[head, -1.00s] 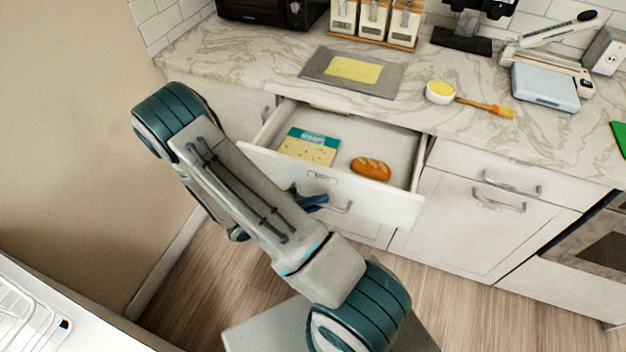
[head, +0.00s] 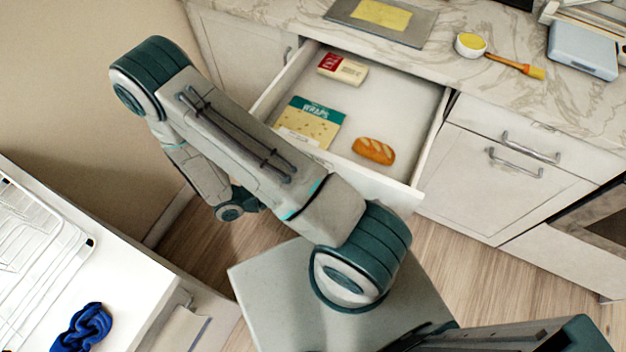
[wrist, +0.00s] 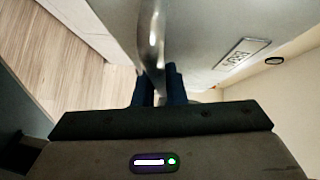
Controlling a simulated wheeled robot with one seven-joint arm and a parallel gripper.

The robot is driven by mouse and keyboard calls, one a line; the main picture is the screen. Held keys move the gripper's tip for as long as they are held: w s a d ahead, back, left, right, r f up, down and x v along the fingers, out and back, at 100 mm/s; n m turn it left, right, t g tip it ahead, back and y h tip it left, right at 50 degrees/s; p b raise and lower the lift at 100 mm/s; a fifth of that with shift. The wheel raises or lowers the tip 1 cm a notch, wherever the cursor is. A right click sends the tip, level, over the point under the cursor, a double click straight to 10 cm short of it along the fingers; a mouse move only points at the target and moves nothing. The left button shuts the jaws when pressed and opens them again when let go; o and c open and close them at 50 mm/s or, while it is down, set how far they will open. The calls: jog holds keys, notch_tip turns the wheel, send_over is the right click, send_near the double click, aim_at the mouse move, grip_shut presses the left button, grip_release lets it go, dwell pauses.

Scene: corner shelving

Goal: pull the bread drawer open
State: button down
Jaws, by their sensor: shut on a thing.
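The bread drawer (head: 425,150) stands pulled well out from the counter in the head view. Inside it lie a bread loaf (head: 373,151), a wraps packet (head: 309,122) and a small red and cream packet (head: 342,69). In the wrist view my gripper (wrist: 160,82) is shut on the metal drawer handle (wrist: 151,35), with its dark fingers at the handle. A label plate (wrist: 241,53) shows on the drawer front beside it. In the head view my arm hides the gripper and the handle.
The marble counter (head: 300,12) holds a board with a yellow sheet (head: 382,14), a small bowl (head: 470,45) with a brush, and a scale (head: 583,50). A closed drawer (head: 510,135) is at the right. A white surface with a rack (head: 40,250) and blue cloth (head: 82,328) is at the lower left.

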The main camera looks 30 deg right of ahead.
jog(key=c, duration=1.8)
grip_release()
jog(key=shift+o, duration=0.2)
jog(key=b+v, duration=0.2)
jog(key=v, duration=1.1)
jog(key=shift+a, duration=0.4)
jog(key=shift+w, duration=0.1)
